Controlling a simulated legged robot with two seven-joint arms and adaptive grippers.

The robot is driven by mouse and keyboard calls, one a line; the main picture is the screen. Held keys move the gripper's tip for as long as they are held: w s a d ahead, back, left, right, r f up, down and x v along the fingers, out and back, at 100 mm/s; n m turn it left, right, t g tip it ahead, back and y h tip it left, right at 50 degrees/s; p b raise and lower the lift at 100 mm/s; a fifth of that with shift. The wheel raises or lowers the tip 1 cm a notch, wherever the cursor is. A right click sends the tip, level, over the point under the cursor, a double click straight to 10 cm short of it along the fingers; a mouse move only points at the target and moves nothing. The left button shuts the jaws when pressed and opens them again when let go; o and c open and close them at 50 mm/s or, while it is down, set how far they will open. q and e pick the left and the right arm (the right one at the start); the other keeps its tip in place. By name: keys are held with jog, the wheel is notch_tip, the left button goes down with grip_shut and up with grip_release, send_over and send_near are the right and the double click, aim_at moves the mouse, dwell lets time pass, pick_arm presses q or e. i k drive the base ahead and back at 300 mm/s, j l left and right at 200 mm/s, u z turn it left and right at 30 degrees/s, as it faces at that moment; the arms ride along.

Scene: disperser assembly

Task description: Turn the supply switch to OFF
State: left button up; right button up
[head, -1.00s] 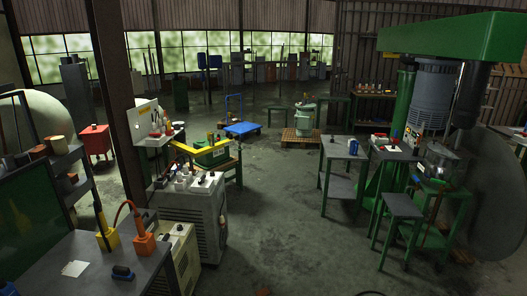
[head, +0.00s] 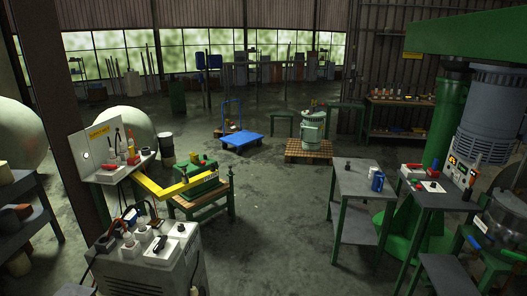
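Neither of my grippers shows in the head view. No switch is clearly readable as the supply switch at this size. A grey cabinet (head: 165,275) at the lower left carries a black lever-like part (head: 160,245) and a dark knob (head: 181,228) on its top. A white upright panel (head: 88,151) with a yellow label stands behind it. At the right, a control panel (head: 461,172) with a lit display sits beside the large green and grey machine (head: 494,110). Switch positions are too small to tell.
A green unit with a yellow bar (head: 165,190) stands on a low bench behind the cabinet. Grey-topped tables (head: 352,182) stand at the right. A blue cart (head: 241,138) and a green drum on a pallet (head: 310,128) are farther back. The middle floor is clear.

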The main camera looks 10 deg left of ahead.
aim_at(110, 168)
jog(key=i+u, duration=0.1)
jog(key=i, duration=1)
jog(key=i+l, duration=0.2)
jog(key=i, duration=0.85)
jog(key=j+u, duration=0.05)
